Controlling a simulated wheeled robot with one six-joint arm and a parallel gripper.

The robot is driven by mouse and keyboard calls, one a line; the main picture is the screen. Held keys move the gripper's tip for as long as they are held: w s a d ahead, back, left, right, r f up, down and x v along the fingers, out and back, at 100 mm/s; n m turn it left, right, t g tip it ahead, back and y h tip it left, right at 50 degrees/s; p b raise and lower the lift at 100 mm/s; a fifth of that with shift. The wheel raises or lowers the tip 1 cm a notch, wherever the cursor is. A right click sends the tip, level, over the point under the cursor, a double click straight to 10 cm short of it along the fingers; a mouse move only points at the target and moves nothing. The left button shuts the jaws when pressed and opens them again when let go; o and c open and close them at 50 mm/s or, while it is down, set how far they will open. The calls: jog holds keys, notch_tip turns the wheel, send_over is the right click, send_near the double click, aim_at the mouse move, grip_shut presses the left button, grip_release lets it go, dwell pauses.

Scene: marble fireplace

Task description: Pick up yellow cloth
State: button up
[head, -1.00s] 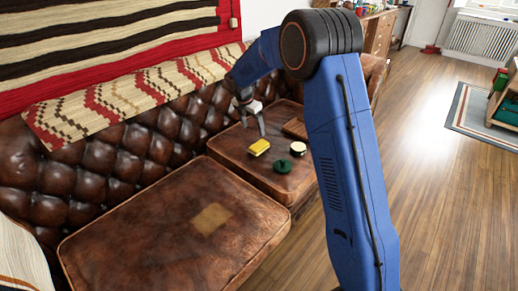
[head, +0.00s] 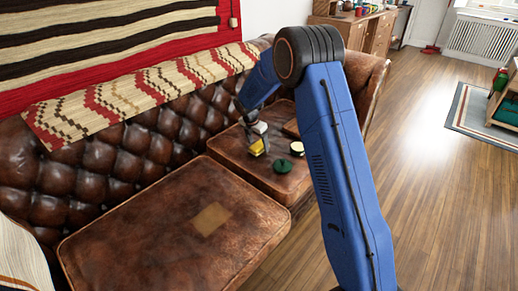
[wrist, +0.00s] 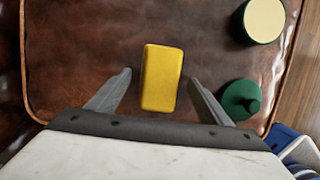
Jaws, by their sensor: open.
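The yellow cloth (head: 257,147) looks like a small folded block on the far brown leather seat cushion (head: 240,168). In the wrist view, the yellow cloth (wrist: 161,92) lies between the two spread fingers of my gripper (wrist: 160,78), with a gap on each side. My gripper (head: 257,140) is open and empty, above and around the cloth in the head view, where it partly covers it. I cannot tell whether the fingertips are down at the cushion.
A green knobbed object (head: 282,167) and a green tin with a cream top (head: 297,148) stand right of the cloth, the knobbed one close to my right finger in the wrist view (wrist: 241,98). A tufted sofa back (head: 150,135) rises behind. The near cushion (head: 170,230) is mostly clear.

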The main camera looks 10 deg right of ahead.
aim_at(258, 145)
jog(key=shift+d+f, duration=0.1)
jog(key=shift+f, duration=0.15)
jog(key=c, duration=1.2)
jog(key=shift+r, duration=0.15)
notch_tip(258, 145, up, 10)
jog(key=shift+f, duration=0.1)
jog(key=o, duration=0.4)
jog(key=shift+c, duration=1.2)
